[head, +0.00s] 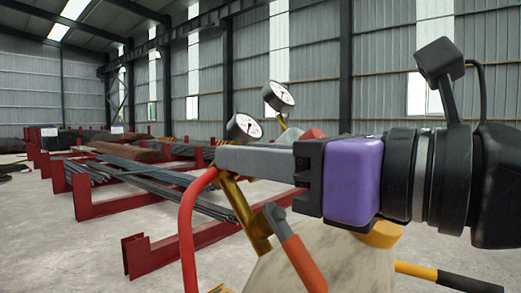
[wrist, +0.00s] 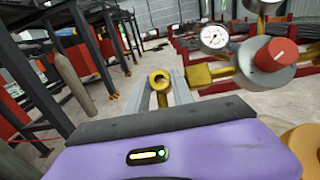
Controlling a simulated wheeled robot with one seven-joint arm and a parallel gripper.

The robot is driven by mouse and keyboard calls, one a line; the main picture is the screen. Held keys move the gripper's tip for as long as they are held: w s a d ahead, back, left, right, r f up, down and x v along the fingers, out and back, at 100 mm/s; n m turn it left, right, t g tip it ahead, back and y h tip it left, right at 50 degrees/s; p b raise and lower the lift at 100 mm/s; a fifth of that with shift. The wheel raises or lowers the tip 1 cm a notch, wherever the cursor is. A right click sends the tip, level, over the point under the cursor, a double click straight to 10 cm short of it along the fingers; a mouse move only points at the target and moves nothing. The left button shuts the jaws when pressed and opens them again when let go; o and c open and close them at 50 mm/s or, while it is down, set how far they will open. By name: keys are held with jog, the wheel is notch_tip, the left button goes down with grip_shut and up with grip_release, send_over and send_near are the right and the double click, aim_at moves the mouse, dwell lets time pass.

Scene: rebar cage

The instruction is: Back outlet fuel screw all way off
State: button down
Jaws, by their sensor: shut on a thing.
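My gripper (head: 222,160) reaches left across the head view, with its purple body at the right. In the wrist view its two grey fingers (wrist: 166,88) are shut on a brass outlet screw fitting (wrist: 160,79), whose round open end faces up. A brass outlet stub (wrist: 200,76) of the regulator is just right of the fingers; I cannot tell whether the two are joined. The regulator (wrist: 268,65) has a red knob and a white gauge (wrist: 214,38). In the head view two gauges (head: 244,128) stand behind the fingers, which hide most of the regulator.
A red hose (head: 187,225) curves down from near the fingertips. An orange-red handle (head: 300,260) rises under my gripper, and a pale rounded surface (head: 330,268) lies below it. Red racks (head: 160,250) with rebar stand at left. Grey concrete floor is open at far left.

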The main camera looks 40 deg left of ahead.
jog(key=shift+w+a+r+n+g+h+p, duration=0.25)
jog(key=shift+n+g+h+p, duration=1.6)
jog(key=shift+n, duration=2.5)
jog(key=shift+w+a+r+n+g+h+p, duration=0.2)
jog(key=shift+n+g+h+p, duration=0.6)
jog(key=shift+n+h+p, duration=2.75)
jog(key=shift+w+a+r+n+g+h+p, duration=0.1)
jog(key=shift+w+r+n+g+h+p, duration=0.4)
jog(key=shift+n+g+p, duration=2.95)
jog(key=n+t+b, duration=0.1)
jog(key=n+t, duration=0.1)
jog(key=n+t+b, duration=0.1)
jog(key=t, duration=0.1)
jog(key=shift+s+f+n+h+b, duration=0.2)
jog(key=shift+s+n+h+b, duration=0.05)
jog(key=shift+n+h+b, duration=0.1)
jog(key=c, duration=1.1)
grip_release()
